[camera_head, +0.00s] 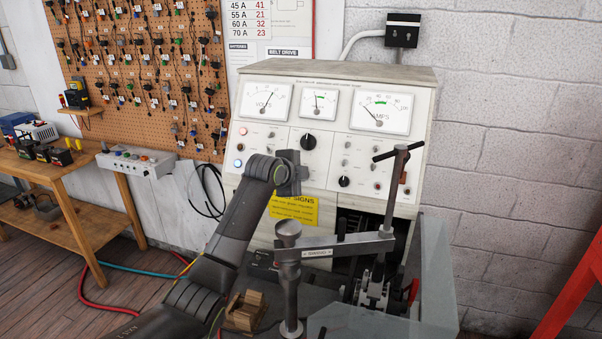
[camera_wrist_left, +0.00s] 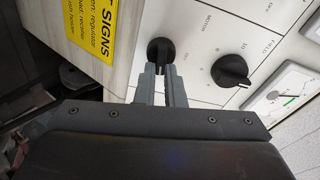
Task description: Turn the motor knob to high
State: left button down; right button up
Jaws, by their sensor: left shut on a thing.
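The motor knob (camera_wrist_left: 160,47) is a black round knob on the white panel, close to the printed word MOTOR in the left wrist view. My left gripper (camera_wrist_left: 161,72) is shut on this knob, with its two grey fingers at the knob's sides. In the head view my left arm reaches up to the test bench panel (camera_head: 270,85), and its wrist hides the knob and the fingertips. The knob's pointer cannot be made out. My right gripper is not in view.
A second black knob (camera_wrist_left: 231,70), by the FIELD label, sits near my left gripper. The yellow sign (camera_head: 293,209) is below the panel controls. A metal clamp arm with a T-handle (camera_head: 398,151) stands in front of the bench, right of my arm.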

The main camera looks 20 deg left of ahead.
pick_arm(q)
jog(key=m, duration=0.6)
jog(key=shift+s+f+g, duration=0.1)
jog(key=shift+f+g, duration=0.1)
jog(key=shift+g, duration=0.2)
dwell(0.3)
jog(key=c, duration=1.5)
grip_release()
jog(key=shift+s, duration=0.1)
jog(key=b+v, duration=0.4)
jog(key=v, duration=1.3)
jog(key=shift+s+d+r+b, duration=0.1)
jog(key=shift+b, duration=0.3)
